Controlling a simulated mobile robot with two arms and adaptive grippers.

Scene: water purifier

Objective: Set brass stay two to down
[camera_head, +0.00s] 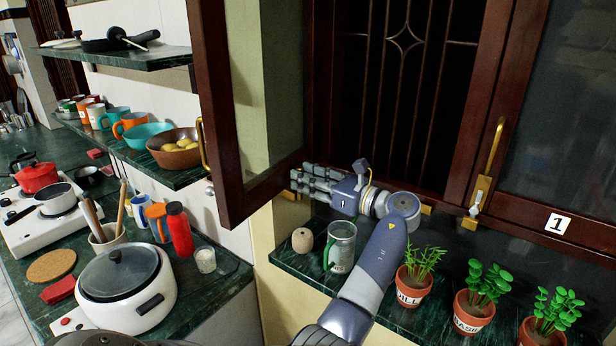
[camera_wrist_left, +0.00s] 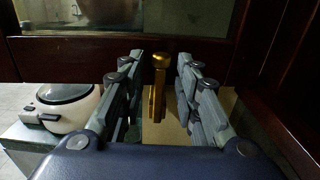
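My left gripper (camera_head: 300,182) is at the lower edge of the open window sash (camera_head: 222,110), just above the green sill. In the left wrist view its two fingers (camera_wrist_left: 161,68) are spread apart. An upright brass stay (camera_wrist_left: 159,75) with a rounded knob stands in the gap between them, with space showing on both sides. I cannot tell how deep it sits between the fingers. In the head view the hand hides this stay. Another brass stay (camera_head: 480,195) is on the right window, beside a label "1" (camera_head: 558,223). My right gripper is not in view.
On the green sill (camera_head: 300,262) stand a metal mug (camera_head: 342,247), a small round wooden object (camera_head: 302,240) and several potted herbs (camera_head: 473,312), close under my left arm. A counter at left holds a rice cooker (camera_head: 125,285) and a red bottle (camera_head: 180,230).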

